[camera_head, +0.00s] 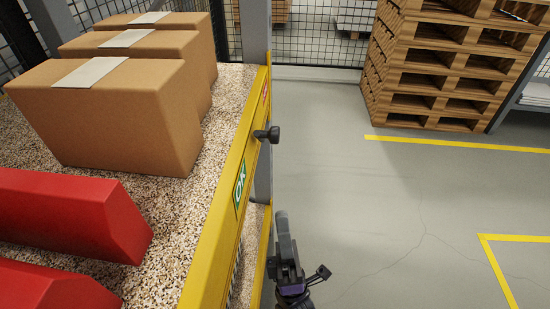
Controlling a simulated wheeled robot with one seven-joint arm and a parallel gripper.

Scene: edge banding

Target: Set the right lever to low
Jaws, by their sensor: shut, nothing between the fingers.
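A black lever with a knob end (268,134) sticks out to the right from the yellow side rail (222,235) of the rack. It sits between a green "OK" label (239,187) and a red label (265,91) farther back. I cannot tell from this view which setting it is at, and no second lever is clearly visible. My gripper (283,217) is shut and empty. It is to the right of the rail, nearer to me than the lever and apart from it in the picture.
Several brown boxes (107,115) and red blocks (65,215) lie on the speckled surface (165,235) left of the rail. A grey post (256,35) rises beyond the lever. Stacked wooden pallets (430,65) stand at the back right. The grey floor (380,210) on the right is clear.

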